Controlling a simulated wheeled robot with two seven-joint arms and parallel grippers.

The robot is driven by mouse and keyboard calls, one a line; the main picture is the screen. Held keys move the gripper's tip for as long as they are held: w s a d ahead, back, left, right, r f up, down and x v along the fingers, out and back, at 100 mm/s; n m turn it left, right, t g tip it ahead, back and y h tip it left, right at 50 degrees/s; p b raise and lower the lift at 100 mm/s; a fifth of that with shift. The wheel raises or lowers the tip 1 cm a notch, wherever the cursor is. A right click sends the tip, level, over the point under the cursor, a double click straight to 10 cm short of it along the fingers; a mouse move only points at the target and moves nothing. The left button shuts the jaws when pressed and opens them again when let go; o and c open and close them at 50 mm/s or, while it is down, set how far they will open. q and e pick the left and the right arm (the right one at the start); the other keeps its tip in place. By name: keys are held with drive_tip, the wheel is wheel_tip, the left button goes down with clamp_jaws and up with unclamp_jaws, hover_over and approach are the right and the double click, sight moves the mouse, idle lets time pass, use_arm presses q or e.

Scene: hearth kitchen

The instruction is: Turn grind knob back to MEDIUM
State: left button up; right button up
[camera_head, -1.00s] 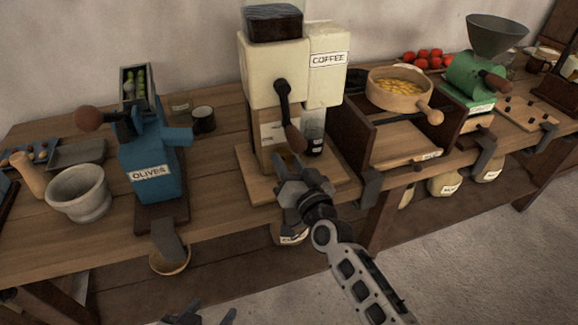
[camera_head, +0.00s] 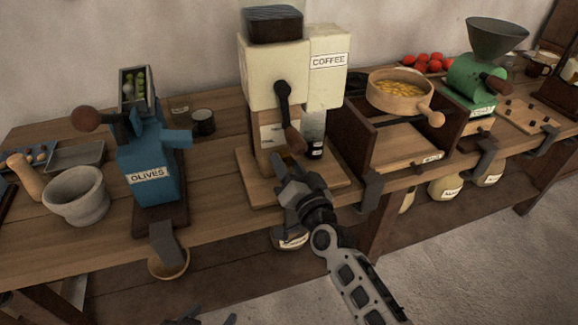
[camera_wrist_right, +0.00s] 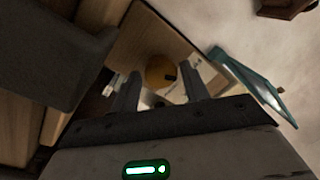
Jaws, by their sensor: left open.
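The cream coffee grinder (camera_head: 274,75) stands on the bench, with a dark crank and brown handle (camera_head: 294,138) on its front. The grind knob cannot be made out in the head view. My right gripper (camera_head: 282,166) is low in front of the grinder, below the crank handle. In the right wrist view its two fingers (camera_wrist_right: 162,90) are apart. Between and beyond them shows a round ochre piece (camera_wrist_right: 160,70) with a dark mark, perhaps the knob; I cannot tell whether they touch it. Only the tips of my left gripper (camera_head: 208,320) show at the bottom edge.
The blue olive press (camera_head: 148,165) and a stone mortar (camera_head: 75,195) stand to the left. To the right are an open wooden box (camera_head: 400,150), a round sieve (camera_head: 400,90) and a green mill (camera_head: 472,85).

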drive_tip(key=shift+o, duration=0.6)
drive_tip(key=r+v, duration=0.1)
drive_tip(key=v, duration=1.5)
drive_tip(key=shift+f, duration=0.5)
